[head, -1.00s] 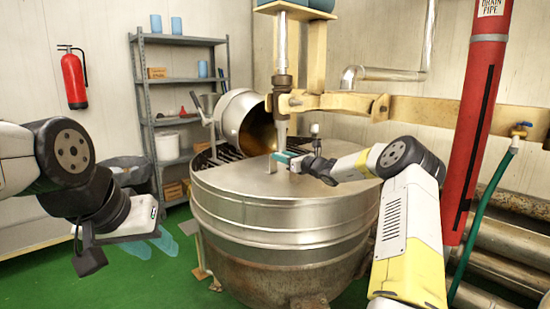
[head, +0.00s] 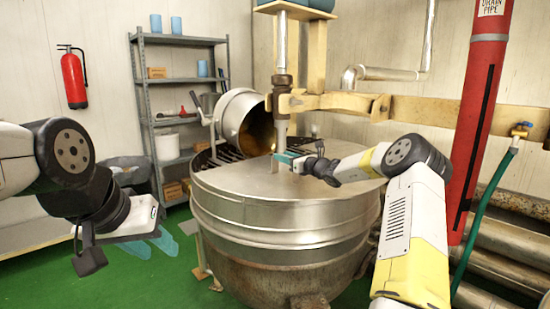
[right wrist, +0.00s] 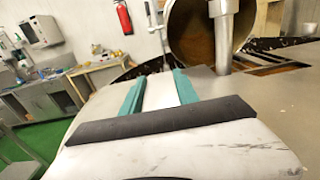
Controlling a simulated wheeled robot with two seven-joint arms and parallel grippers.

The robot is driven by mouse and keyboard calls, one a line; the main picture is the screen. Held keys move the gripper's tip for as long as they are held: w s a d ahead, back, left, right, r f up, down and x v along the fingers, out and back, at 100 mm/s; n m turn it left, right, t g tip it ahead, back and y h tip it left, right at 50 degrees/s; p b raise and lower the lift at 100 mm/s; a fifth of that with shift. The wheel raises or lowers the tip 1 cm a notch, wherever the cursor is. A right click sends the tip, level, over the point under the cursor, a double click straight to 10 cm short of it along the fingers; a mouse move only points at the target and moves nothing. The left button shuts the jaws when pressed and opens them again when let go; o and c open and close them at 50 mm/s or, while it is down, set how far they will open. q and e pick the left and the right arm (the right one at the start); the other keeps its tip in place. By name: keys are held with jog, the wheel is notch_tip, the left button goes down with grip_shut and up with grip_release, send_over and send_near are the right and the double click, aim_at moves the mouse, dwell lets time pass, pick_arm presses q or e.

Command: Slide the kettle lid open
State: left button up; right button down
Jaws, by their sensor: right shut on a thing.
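The kettle (head: 250,225) is a large round metal vessel with a flat steel lid (head: 235,182) over most of its top. A dark slatted opening (head: 214,155) shows at the back left, beyond the lid's edge. My right gripper (head: 281,160) is low over the lid, shut on a small upright handle (head: 273,168) near the mixer shaft. In the right wrist view, its teal fingers (right wrist: 158,88) stand either side of a pale metal strip; the grip is partly hidden. My left gripper (head: 150,246) is open and empty, left of the kettle.
A vertical mixer shaft (head: 282,110) comes down behind the handle. A tilted metal drum (head: 238,118) stands behind the kettle. A red pipe (head: 478,130) and green hose (head: 485,215) are at right. Grey shelves (head: 180,95) stand at the back left. Green floor is free at left.

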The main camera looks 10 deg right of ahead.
jog(key=v, duration=2.4)
jog(key=shift+s+d+f, duration=0.1)
jog(key=shift+d, duration=0.1)
jog(key=c, duration=0.9)
grip_release()
jog(key=v, duration=0.7)
jog(key=shift+s+d, duration=0.2)
jog(key=shift+s, duration=0.1)
